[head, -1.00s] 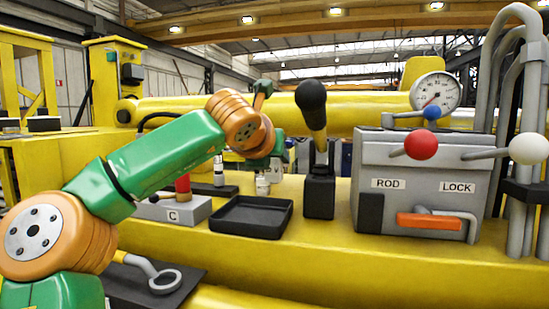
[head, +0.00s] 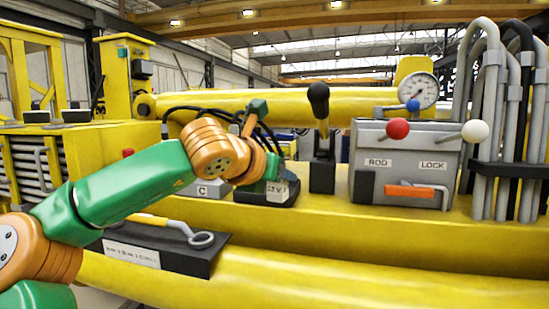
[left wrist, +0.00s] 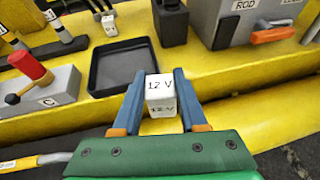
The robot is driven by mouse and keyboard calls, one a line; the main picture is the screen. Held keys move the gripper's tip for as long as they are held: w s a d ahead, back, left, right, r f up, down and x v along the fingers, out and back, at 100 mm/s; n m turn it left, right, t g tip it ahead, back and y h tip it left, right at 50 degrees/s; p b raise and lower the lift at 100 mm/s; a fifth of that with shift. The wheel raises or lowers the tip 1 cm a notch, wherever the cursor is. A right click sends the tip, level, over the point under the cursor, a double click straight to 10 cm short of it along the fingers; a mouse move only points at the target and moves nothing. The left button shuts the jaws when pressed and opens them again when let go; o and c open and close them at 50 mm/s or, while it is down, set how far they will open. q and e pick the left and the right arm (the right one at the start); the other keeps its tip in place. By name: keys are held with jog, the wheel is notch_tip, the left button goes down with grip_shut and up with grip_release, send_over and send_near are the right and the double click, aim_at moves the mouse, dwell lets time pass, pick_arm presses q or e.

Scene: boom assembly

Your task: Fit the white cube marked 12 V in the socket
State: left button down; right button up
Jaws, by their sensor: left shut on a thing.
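The white cube marked 12 V (left wrist: 161,95) is between the two blue fingers of my left gripper (left wrist: 162,103) in the left wrist view. The fingers are shut on its sides, and the marking shows on two faces. In the head view the cube (head: 277,190) shows below my left gripper (head: 276,180), in front of the black tray (head: 262,203). The tray (left wrist: 95,84) looks empty in the left wrist view. I cannot clearly make out the socket. My right gripper is not in view.
A grey box marked C with a red lever (left wrist: 38,72) stands left of the tray. A black lever base (head: 322,178) and a grey ROD/LOCK box (head: 400,180) stand to the right.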

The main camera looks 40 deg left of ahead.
pick_arm(q)
jog(key=s+d+f+m+g+h, duration=0.1)
jog(key=s+d+f+m+h, duration=0.3)
jog(key=d+f, duration=0.3)
jog(key=s+d+f+m+g+h, duration=0.2)
jog(key=s+d+f+m+h, duration=0.3)
jog(key=f, duration=0.7)
jog(key=s+d+f+m+g+h, duration=0.2)
jog(key=s+d+f+m+h, duration=0.2)
jog(key=d+f, duration=0.4)
jog(key=shift+s+d+f+m+h, duration=0.3)
jog(key=shift+f+m+h, duration=0.5)
jog(key=shift+f+h, duration=0.25)
